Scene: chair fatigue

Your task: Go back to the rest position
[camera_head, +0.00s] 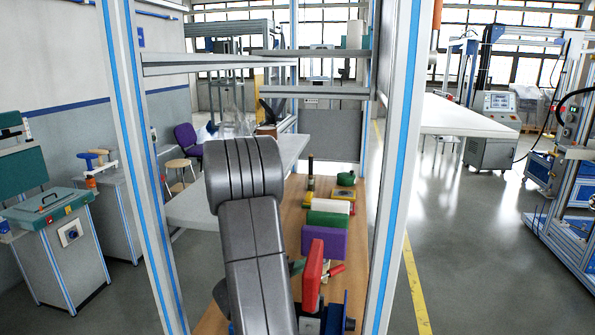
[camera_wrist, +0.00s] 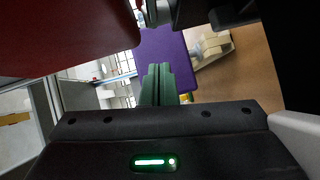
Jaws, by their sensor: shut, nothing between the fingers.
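My gripper (camera_head: 297,267) is low over the wooden bench top, beside the left face of an upright red block (camera_head: 312,272). In the head view my grey arm hides most of it. In the wrist view its two green fingers (camera_wrist: 160,82) are together with nothing between them. A purple block (camera_wrist: 165,50) shows beyond the fingertips, and the dark red block (camera_wrist: 60,35) fills the upper left, close by. I cannot tell whether the fingers touch either block.
The purple block (camera_head: 324,241), a green block (camera_head: 327,218) and a white block (camera_head: 331,206) stand in a row behind the red one. A small red piece (camera_head: 336,270) lies to its right. Frame posts (camera_head: 400,150) flank the bench, with shelves (camera_head: 315,92) behind.

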